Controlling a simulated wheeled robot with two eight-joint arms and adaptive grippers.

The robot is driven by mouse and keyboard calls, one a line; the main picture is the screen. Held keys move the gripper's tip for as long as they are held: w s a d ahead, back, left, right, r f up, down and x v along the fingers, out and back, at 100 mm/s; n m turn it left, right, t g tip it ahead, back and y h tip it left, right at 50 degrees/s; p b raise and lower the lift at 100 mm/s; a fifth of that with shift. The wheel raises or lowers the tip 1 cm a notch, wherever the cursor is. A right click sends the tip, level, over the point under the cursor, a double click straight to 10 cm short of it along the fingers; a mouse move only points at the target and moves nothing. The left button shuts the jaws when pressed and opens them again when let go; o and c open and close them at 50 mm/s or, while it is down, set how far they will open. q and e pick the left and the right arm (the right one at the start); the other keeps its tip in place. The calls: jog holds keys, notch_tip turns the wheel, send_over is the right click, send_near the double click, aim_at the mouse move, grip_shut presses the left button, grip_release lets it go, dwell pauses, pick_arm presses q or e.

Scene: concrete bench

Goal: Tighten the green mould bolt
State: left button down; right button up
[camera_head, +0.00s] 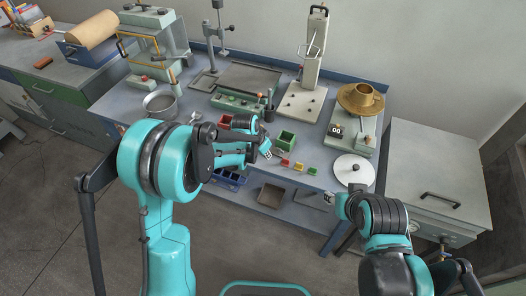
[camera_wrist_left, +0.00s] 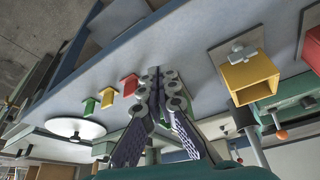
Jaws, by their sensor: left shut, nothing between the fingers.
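The green mould (camera_head: 287,139) is an open square box on the bench, right of my left gripper (camera_head: 267,152) in the head view. Its bolt cannot be made out there. My left gripper is shut and empty just in front of the mould's left side. The yellow mould (camera_wrist_left: 250,78) carries a grey winged bolt (camera_wrist_left: 241,52) there. The red mould (camera_head: 225,121) stands to the left. My right gripper (camera_head: 332,199) is low at the bench's front edge, its fingers unclear.
Red (camera_head: 284,162), yellow (camera_head: 298,166) and green (camera_head: 312,170) markers lie along the front. A green-based device (camera_head: 240,102) stands behind the moulds. Bare bench shows around the markers.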

aim_at(276, 150)
pick_arm(q)
jog(key=shift+x, duration=1.15)
jog(key=shift+w+d+r+b, duration=0.2)
jog(key=shift+w+d+b, duration=0.3)
jog(key=shift+w+d, duration=0.4)
jog(key=shift+w+d+r, duration=0.1)
jog(key=shift+w+d, duration=0.3)
jog(key=shift+w, duration=0.15)
jog(key=shift+w+a+m+g+h, duration=0.1)
jog(key=shift+w+m+g+h, duration=0.1)
jog(key=shift+m, duration=0.55)
jog(key=shift+w+a+m+g+h, duration=0.1)
jog(key=shift+m+g+h, duration=0.1)
jog(key=shift+m, duration=0.55)
jog(key=shift+w+m, duration=0.15)
jog(key=shift+m, duration=0.25)
jog(key=shift+m+g, duration=0.3)
jog(key=shift+w+m+g+h, duration=0.15)
jog(key=shift+w+m+g, duration=0.1)
jog(key=shift+m, duration=0.5)
jog(key=shift+w+m+g+h, duration=0.1)
jog(key=shift+w+m+g, duration=0.15)
jog(key=shift+m, duration=0.55)
jog(key=shift+w+m+g+h, duration=0.15)
jog(key=shift+m+g, duration=0.15)
jog(key=shift+m, duration=0.45)
